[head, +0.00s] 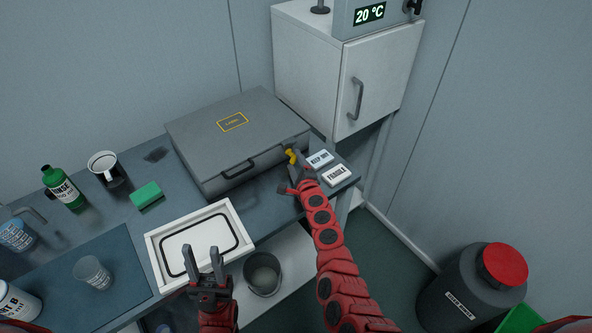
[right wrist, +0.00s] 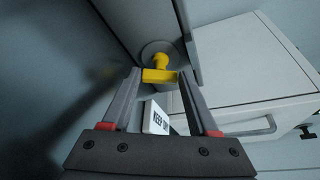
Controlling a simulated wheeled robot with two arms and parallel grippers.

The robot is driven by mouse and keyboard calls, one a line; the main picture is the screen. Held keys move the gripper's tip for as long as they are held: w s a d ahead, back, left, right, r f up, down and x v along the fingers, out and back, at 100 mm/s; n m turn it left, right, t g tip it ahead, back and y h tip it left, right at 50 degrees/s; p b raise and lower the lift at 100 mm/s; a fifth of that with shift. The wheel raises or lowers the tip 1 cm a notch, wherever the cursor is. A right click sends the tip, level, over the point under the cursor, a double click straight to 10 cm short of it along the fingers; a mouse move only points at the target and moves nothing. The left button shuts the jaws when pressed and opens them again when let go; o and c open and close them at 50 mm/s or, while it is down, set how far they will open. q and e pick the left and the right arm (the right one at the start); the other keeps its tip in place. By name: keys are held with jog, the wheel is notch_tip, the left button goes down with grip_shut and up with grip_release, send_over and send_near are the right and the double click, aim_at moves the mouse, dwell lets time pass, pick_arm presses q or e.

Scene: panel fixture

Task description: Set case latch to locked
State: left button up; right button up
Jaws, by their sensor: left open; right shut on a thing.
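The grey case (head: 215,125) lies closed on the bench, with a dark handle (head: 238,169) on its front side. Its yellow latch (head: 291,156) is at the right end of the case. In the right wrist view the yellow latch (right wrist: 160,72) stands out from a round grey base on the case wall. My left gripper (head: 204,255) is open and empty, over the front edge of the white tray (head: 158,258).
Two small labelled boxes (head: 336,176) lie right of the case, close to my right gripper. A white cabinet (head: 345,80) stands behind. A green sponge (head: 146,194), a mug (head: 104,163) and a green bottle (head: 62,187) stand at left.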

jog(key=f+n+t+b, duration=0.1)
jog(key=n+b, duration=0.1)
jog(key=b, duration=0.2)
jog(key=shift+r+n+b, duration=0.15)
jog(key=shift+n+b, duration=0.55)
jog(key=shift+b, duration=0.3)
jog(key=shift+t, duration=0.3)
jog(key=o, duration=1.4)
jog(key=shift+s, duration=0.1)
jog(key=shift+a, duration=0.1)
